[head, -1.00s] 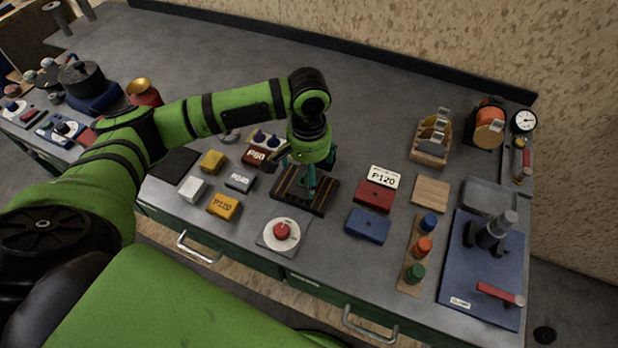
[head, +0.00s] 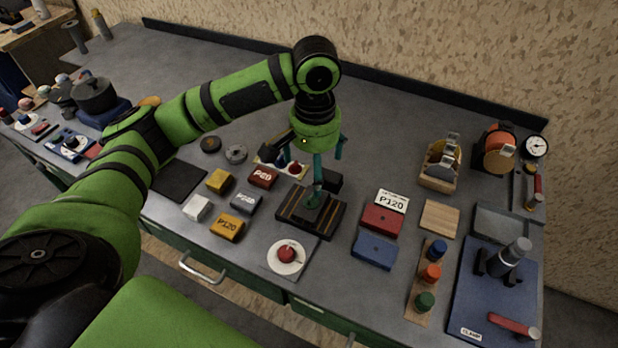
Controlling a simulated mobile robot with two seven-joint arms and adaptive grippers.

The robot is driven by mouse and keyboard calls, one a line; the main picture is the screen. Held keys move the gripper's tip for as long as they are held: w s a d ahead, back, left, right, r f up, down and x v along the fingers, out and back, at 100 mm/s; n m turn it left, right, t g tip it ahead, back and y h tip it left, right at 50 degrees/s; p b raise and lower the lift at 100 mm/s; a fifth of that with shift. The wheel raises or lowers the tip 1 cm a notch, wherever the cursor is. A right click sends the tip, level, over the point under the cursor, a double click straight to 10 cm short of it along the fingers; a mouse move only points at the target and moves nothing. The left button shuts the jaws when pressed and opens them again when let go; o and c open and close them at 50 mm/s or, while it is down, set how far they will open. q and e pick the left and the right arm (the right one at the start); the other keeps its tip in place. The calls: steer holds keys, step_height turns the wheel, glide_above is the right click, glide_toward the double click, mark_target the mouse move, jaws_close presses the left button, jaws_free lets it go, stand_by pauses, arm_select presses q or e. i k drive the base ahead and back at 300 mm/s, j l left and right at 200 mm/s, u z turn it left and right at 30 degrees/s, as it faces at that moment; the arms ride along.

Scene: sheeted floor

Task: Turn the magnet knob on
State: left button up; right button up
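A red round knob (head: 288,253) sits on a white dial on a grey plate near the table's front edge. A dark block with yellow stripes (head: 291,212) stands just behind it, with a small dark piece (head: 315,203) on top. My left gripper (head: 324,180) points down over this block with its teal fingers apart. One finger reaches down at the dark piece; I cannot tell whether it touches. The gripper is behind the red knob and apart from it. My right gripper is not in view.
Small labelled blocks (head: 227,228) lie left of the striped block. Red (head: 382,219) and blue (head: 375,250) boxes lie right of it. A board with coloured knobs (head: 420,285) and a blue clamp base (head: 475,316) stand farther right. The table's back middle is clear.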

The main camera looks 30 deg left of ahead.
mark_target(286, 254)
steer(key=u, duration=0.9)
